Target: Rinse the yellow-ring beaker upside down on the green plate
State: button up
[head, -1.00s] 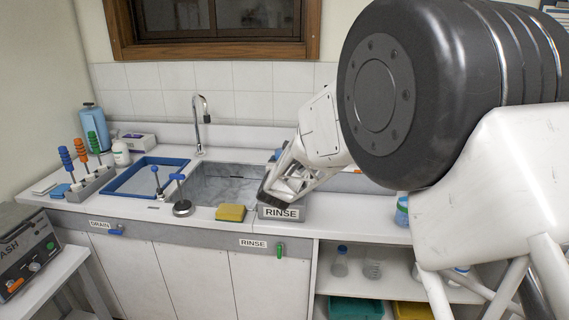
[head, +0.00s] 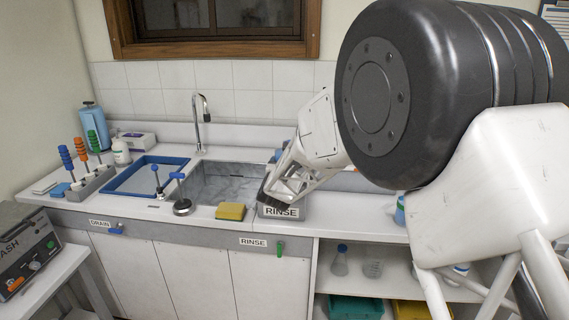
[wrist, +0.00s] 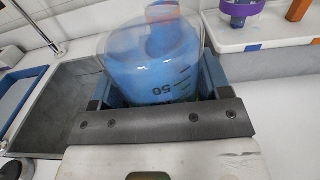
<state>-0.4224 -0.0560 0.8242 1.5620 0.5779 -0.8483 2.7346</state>
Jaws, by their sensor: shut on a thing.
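My gripper (head: 268,196) is low over the grey block labelled RINSE (head: 281,212), right of the sink. In the wrist view my gripper (wrist: 152,95) is shut on a clear beaker (wrist: 120,52) with dark graduation marks, one reading 50. Something bright blue shows in or through its glass. No yellow ring shows clearly on it. A small sliver of green shows beside the beaker near the right finger; I cannot tell whether it is the green plate. The head view hides the beaker and the plate behind my gripper and arm.
The sink (head: 225,166) with its faucet (head: 201,115) lies left of my gripper. A yellow sponge (head: 230,211) sits on the front edge. A blue-rimmed tray (head: 143,159) is farther left. A purple-ringed vessel (wrist: 239,10) stands on a raised ledge (wrist: 262,34).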

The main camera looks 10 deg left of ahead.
jog(key=shift+f, duration=0.5)
dwell(1.7)
jog(key=shift+r, duration=3.35)
